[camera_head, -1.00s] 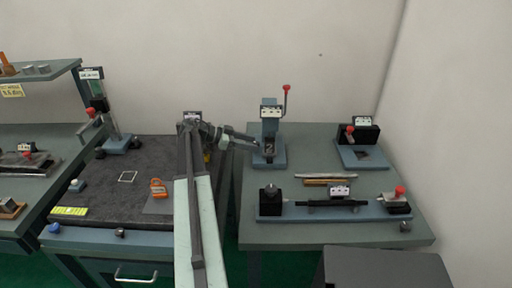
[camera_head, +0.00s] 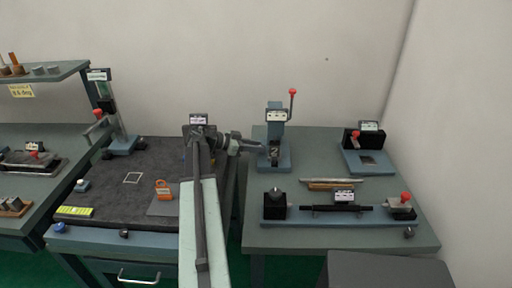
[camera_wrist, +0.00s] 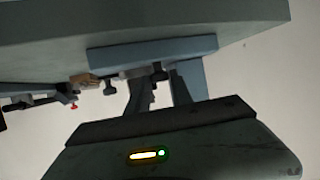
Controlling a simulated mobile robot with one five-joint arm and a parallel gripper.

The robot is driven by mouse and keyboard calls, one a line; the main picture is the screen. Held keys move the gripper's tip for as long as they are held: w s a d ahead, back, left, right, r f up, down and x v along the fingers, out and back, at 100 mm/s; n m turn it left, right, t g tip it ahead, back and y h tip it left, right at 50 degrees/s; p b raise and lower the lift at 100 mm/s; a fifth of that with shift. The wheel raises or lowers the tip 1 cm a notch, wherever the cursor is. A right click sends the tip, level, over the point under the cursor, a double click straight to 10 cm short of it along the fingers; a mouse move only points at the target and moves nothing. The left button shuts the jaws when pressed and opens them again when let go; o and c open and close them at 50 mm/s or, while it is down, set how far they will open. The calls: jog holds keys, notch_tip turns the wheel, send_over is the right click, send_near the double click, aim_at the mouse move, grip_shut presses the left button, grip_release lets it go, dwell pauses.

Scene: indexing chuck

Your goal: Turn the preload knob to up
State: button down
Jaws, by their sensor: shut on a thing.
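A blue-grey fixture (camera_head: 276,132) with a white label and a red-tipped lever stands at the back left of the right-hand table. A small dark knob (camera_head: 274,154) sits low on its front; I take it as the preload knob. My gripper (camera_head: 262,148) reaches it from the left and is shut on it. In the wrist view, which is upside down, my dark fingers (camera_wrist: 142,92) meet the fixture near its base plate (camera_wrist: 150,52). The fingers largely hide the knob, so its pointer direction cannot be read.
A long blue fixture with a dark bar (camera_head: 337,209) lies at the table's front, with loose rods (camera_head: 333,182) behind it. Another fixture (camera_head: 367,158) stands at the back right. A dark mat with an orange item (camera_head: 163,190) covers the left-hand table. A dark box (camera_head: 388,270) stands in front.

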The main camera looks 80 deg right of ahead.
jog(key=n+h, duration=0.1)
jog(key=n+t+h, duration=0.1)
jog(key=a+n+t+h, duration=0.1)
jog(key=shift+s, duration=0.3)
jog(key=shift+s+n+t+h, duration=0.1)
jog(key=shift+n+t+h, duration=0.8)
jog(key=shift+n+t, duration=0.3)
jog(key=c, duration=1.2)
grip_release()
jog(key=shift+o, duration=0.2)
